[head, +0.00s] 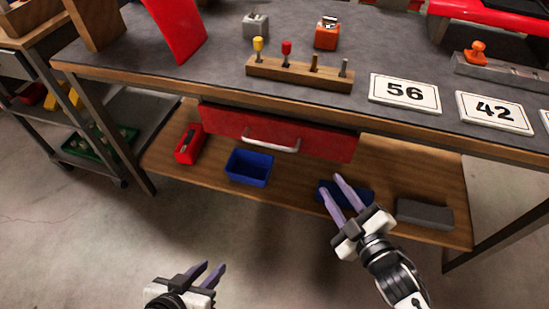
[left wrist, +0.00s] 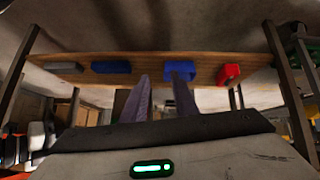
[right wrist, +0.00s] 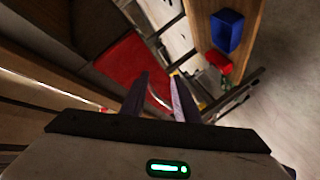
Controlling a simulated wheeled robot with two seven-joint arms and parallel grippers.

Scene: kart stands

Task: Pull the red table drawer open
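The red drawer (head: 330,142) hangs under the grey-topped table, and its front looks closed. Its pale bar handle (head: 271,142) is at the middle of the front. My right gripper (head: 334,189) is open and empty, below and to the right of the handle in the head view. In the right wrist view the red drawer (right wrist: 128,62) lies beyond my fingers, and the handle (right wrist: 156,98) shows partly between them. My left gripper (head: 207,270) is open and empty, low in front of the table, apart from the drawer.
The lower shelf (head: 300,187) holds a red bin (head: 189,143), a blue bin (head: 249,167), another blue bin (head: 357,195) behind my right fingers and a grey block (head: 424,213). A wooden tool holder (head: 299,75) stands on the tabletop. The floor in front is clear.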

